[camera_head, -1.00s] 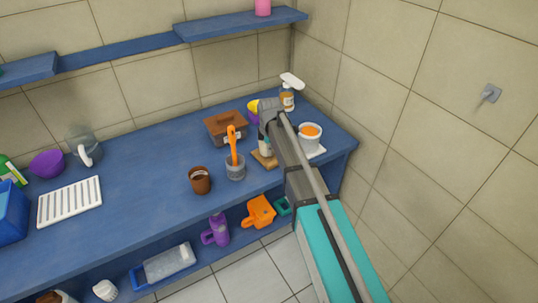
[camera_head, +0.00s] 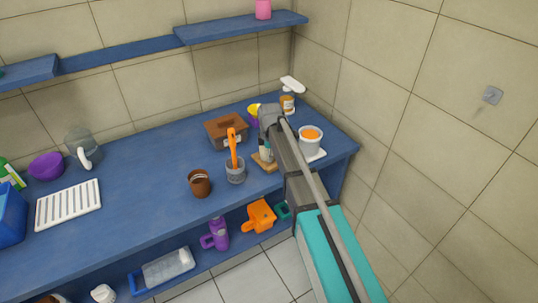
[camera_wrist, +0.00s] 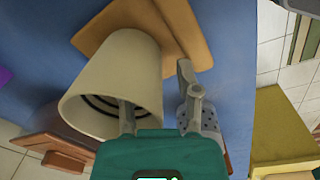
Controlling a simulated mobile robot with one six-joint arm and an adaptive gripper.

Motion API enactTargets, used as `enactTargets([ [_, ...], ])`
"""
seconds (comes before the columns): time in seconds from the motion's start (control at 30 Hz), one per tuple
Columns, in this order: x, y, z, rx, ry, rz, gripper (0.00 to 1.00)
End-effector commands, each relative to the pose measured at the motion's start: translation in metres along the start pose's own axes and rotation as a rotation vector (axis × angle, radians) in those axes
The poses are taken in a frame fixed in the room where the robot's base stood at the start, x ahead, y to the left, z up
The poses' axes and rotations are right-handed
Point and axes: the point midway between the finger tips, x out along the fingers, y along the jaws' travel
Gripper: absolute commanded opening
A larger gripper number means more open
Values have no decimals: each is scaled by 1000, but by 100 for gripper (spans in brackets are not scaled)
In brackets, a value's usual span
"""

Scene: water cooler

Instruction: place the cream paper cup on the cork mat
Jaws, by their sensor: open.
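The cream paper cup (camera_wrist: 118,70) fills the left of the wrist view, its open mouth facing the lower left and its narrow base against the cork mat (camera_wrist: 192,32). It appears to rest on the mat. My gripper (camera_wrist: 158,100) is open at the cup. One finger overlaps the cup's mouth and the other is apart from its right side; whether the first is inside the rim is unclear. In the head view, my arm hides most of the cup, and a strip of the cork mat (camera_head: 261,164) shows beside my gripper.
A white pot with orange contents (camera_head: 311,142) stands right of my arm. A grey cup with an orange utensil (camera_head: 235,172) and a brown cup (camera_head: 200,184) stand left.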

Motion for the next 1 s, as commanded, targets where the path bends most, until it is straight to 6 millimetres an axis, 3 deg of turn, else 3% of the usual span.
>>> enactTargets([
  [0.47, -8, 0, 0, 0, 0, 0, 43],
  [1.0, -50, 0, 0, 0, 0, 0, 43],
])
